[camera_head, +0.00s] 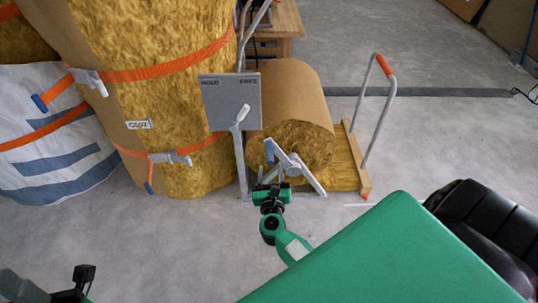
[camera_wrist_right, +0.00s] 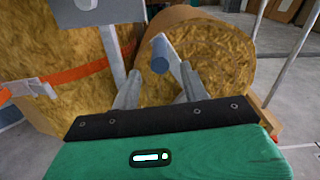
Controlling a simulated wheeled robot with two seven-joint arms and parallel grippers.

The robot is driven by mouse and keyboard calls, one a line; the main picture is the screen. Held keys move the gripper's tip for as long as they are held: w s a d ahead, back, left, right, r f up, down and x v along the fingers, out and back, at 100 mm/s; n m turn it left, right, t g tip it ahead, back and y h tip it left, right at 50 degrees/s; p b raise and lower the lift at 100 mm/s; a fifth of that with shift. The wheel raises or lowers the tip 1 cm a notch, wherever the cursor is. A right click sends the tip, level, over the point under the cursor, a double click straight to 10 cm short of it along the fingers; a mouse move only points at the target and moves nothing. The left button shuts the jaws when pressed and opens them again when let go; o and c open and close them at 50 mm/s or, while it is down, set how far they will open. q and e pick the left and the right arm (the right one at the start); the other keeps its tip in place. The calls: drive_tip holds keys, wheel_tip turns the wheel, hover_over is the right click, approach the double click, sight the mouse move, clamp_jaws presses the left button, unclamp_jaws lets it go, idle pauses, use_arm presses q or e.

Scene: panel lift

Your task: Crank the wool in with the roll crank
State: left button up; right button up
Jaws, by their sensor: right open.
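The wool roll (camera_head: 290,95) lies wrapped in brown paper, its yellow wool end (camera_head: 305,140) facing me. The roll crank's blue handle (camera_head: 269,150) sticks out in front of that end, on a grey crank arm (camera_head: 284,158). My right gripper (camera_head: 273,178) is just below the handle. In the right wrist view its two grey fingers (camera_wrist_right: 159,88) are apart, with the blue handle (camera_wrist_right: 159,60) beyond and between their tips. I see no contact. At the lower left of the head view, a dark part of my left gripper (camera_head: 80,280) shows; its jaws are unclear.
A grey HOLD/FREE plate (camera_head: 220,105) with a white-knobbed lever (camera_head: 243,114) stands left of the roll. Large strapped wool bales (camera_head: 165,80) fill the left. A grey hoop with an orange grip (camera_head: 384,66) stands at right.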

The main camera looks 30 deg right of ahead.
sight(270, 155)
drive_tip(key=x, duration=0.7)
drive_tip(key=shift+w+d+b, duration=0.2)
drive_tip(key=shift+w+b, duration=0.05)
drive_tip(key=shift+b, duration=0.1)
clamp_jaws()
